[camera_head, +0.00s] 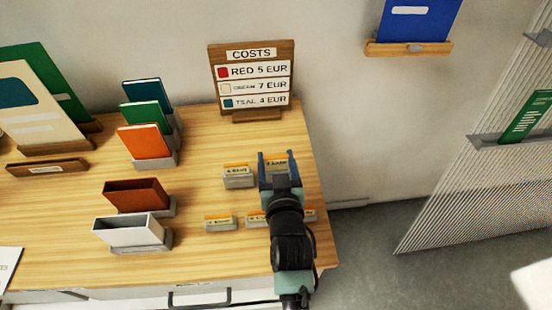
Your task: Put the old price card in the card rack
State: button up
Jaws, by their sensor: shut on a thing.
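My gripper (276,157) reaches over the right end of the wooden table, with its two blue fingers on either side of a small price card (277,163). The card is white with an orange top band, and its print is too small to read. The fingers are shut on it. My wrist hides what is below it. Similar cards stand in small grey holders: one to the left of my gripper (238,170), and others nearer the front (218,220). An empty-looking brown holder (135,194) and white holder (130,230) stand at left; I cannot tell which thing is the card rack.
A COSTS board (252,80) stands at the table's back edge. Orange (144,141), green and teal cards stand in grey stands at left. A blue item (418,22) sits on a wall ledge at upper right.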

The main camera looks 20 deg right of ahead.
jog(key=shift+f, duration=0.1)
jog(key=shift+f+b, duration=0.55)
jog(key=o, duration=1.3)
jog(key=shift+o, duration=0.2)
jog(key=shift+r, duration=0.1)
